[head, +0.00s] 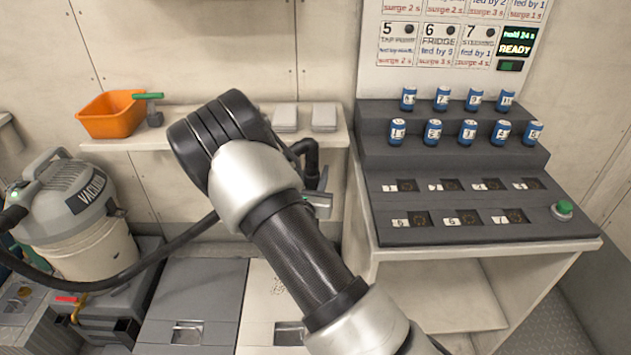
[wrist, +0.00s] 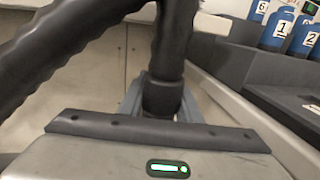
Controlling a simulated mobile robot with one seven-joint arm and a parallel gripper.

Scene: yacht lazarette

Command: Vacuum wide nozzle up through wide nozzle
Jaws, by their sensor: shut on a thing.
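The vacuum (head: 75,205), grey and cream and marked "VACUUM", stands at the left in the head view. Its dark hose (head: 100,284) runs right and passes behind my arm. A dark bent hose end (head: 308,152) shows just right of my wrist. In the wrist view the ribbed hose (wrist: 50,50) crosses the upper left, and a dark upright tube (wrist: 173,45) with a collar runs down between my fingers. My gripper (wrist: 160,103) is shut on this tube; it also shows partly in the head view (head: 322,203). The wide nozzle's mouth is hidden in both views.
A shelf (head: 180,138) holds an orange bin (head: 112,114), a green-handled tool (head: 150,97) and two pale boxes (head: 323,117). At right, a console (head: 480,233) carries numbered blue cylinders and a green button. Floor hatches (head: 195,290) lie below my arm; small grains (head: 279,287) lie on one.

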